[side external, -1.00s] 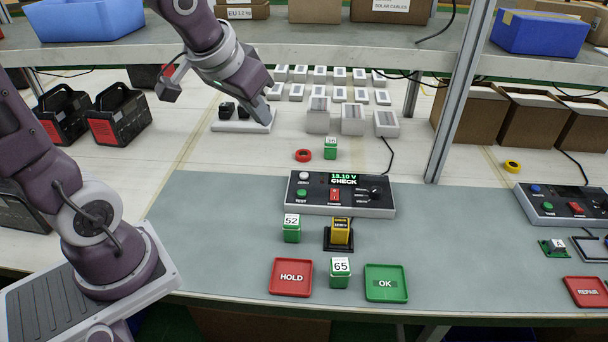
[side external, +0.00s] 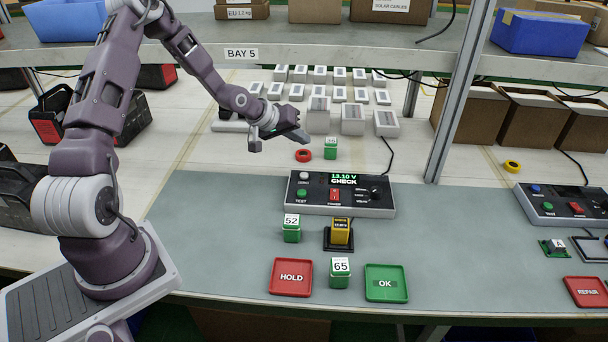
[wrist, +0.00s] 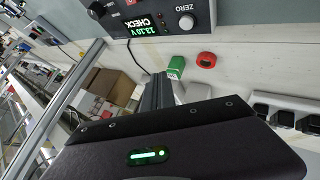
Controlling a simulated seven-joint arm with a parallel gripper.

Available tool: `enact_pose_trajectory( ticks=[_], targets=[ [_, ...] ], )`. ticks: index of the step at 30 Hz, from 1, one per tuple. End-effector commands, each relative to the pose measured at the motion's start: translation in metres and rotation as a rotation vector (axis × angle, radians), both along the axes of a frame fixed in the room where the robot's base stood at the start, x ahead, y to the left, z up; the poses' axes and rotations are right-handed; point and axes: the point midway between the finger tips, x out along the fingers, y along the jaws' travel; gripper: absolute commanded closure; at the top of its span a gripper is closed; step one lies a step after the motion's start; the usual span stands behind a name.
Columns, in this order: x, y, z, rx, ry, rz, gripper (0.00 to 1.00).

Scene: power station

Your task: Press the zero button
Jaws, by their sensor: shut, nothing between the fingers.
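The test box (side external: 340,208) lies on the grey mat, its display reading 13.10 V CHECK. The pale zero button (side external: 304,176) is at its upper left, above a green button and beside a red switch. In the wrist view the round zero button (wrist: 186,21) shows at the top beside the word ZERO. My gripper (side external: 303,137) is shut and empty, above the table behind the box's left part and apart from the button. In the wrist view my closed fingers (wrist: 157,88) point toward the box.
A red ring (side external: 303,155) and a green block (side external: 330,149) lie behind the box, close to my gripper. White modules (side external: 352,121) stand behind. In front are green block 52 (side external: 291,230), a yellow block (side external: 340,232) and the HOLD (side external: 291,290) and OK (side external: 386,296) trays.

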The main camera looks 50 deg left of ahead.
Motion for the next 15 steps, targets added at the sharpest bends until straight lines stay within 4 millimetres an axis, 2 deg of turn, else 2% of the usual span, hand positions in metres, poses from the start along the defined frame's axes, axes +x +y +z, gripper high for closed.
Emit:
enact_pose_trajectory(
  ticks=[7, 15],
  targets=[
    [0.0, -0.001, -0.007, 0.0, 0.002, -0.001, 1.0],
    [-0.001, -0.001, -0.045, 0.0, 0.006, -0.003, 1.0]
  ],
)
